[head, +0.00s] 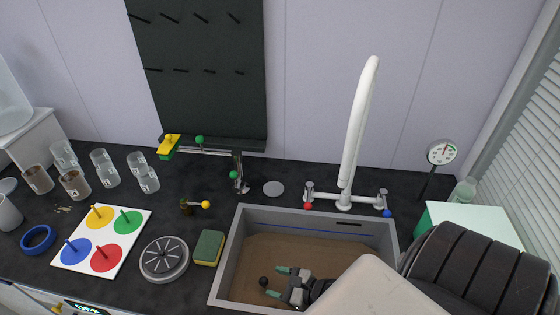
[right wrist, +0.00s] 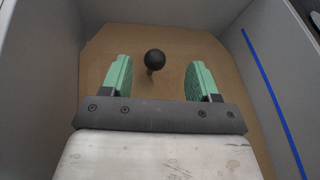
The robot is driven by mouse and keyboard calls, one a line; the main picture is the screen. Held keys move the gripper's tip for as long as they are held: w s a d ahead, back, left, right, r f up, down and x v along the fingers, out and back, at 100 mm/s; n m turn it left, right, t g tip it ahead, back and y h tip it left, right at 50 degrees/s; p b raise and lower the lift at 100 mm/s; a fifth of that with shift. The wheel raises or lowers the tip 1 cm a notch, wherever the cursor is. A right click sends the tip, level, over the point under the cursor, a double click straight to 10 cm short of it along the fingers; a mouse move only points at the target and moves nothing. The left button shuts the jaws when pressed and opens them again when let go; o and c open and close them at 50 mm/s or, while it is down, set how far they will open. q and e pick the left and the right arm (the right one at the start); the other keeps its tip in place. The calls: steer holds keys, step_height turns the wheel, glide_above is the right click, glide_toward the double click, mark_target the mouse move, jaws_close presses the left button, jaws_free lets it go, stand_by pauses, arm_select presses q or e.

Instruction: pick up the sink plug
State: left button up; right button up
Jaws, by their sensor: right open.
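The sink plug shows as a black ball knob (head: 263,282) low in the sink, toward its left side. In the right wrist view the knob (right wrist: 154,61) stands on a short stem, beyond and between the fingertips. My right gripper (head: 281,281) reaches down into the sink from the right. Its two green fingers (right wrist: 158,78) are open and apart, with nothing between them, and the knob lies just ahead of the tips. The grey sink (head: 227,250) has a brown floor or murky water around the knob; I cannot tell which. My left gripper is not in view.
A white faucet (head: 356,130) stands behind the sink, with red and blue knobs. A sponge (head: 208,247) and a round grey strainer (head: 164,259) lie left of the sink. The sink walls (right wrist: 255,60) enclose my right gripper closely.

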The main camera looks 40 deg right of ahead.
steer(key=shift+s+f+g, duration=0.2)
steer(key=shift+f+g, duration=0.1)
steer(key=shift+f, duration=0.25)
glide_above(260, 291)
step_height(260, 291, down, 3)
jaws_close()
